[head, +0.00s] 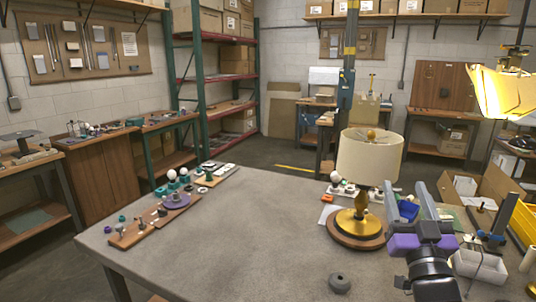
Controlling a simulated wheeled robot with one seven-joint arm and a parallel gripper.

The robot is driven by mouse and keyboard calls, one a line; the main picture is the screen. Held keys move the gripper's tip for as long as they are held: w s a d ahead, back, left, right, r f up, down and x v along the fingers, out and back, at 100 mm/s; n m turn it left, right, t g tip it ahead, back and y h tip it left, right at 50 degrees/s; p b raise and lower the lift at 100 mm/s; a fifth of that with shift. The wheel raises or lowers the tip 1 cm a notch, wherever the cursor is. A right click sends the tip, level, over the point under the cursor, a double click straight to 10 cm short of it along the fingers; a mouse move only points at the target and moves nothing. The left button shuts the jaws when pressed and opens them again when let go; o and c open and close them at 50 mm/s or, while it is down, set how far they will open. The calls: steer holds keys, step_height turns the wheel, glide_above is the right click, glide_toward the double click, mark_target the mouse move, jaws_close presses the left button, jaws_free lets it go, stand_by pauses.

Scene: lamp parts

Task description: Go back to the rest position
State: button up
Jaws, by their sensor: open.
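My gripper (405,190) is at the right front of the view, over the grey table (260,240). Its two grey fingers point up and away from me and stand apart, with nothing visibly held between them. A lamp (368,158) with a cream shade and brass stem stands upright on the table just left of my gripper. Its round brass and wood base (356,230) rests on the tabletop. From this view I cannot tell how near the fingers are to the lamp.
A wooden board with small parts (155,222) lies at the table's left. White bulbs and sockets (185,173) stand behind it. The table's middle is clear.

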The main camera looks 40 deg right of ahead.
steer(key=s+a+f+n+t+y, duration=0.1)
steer(key=a+f+n+t+y, duration=0.1)
steer(key=a+f+n+y, duration=0.65)
steer(key=s+a+f+n+t+y, duration=0.1)
steer(key=s+a+f+y, duration=0.3)
steer(key=a, duration=0.9)
steer(key=s+a+f+g+y, duration=0.3)
steer(key=s+a+f+g, duration=0.1)
steer(key=s+a+f, duration=0.8)
steer(key=shift+s+a+f+m+g+y, duration=0.4)
steer(key=shift+s+a, duration=0.3)
steer(key=shift+s, duration=0.45)
steer(key=shift+r, duration=0.1)
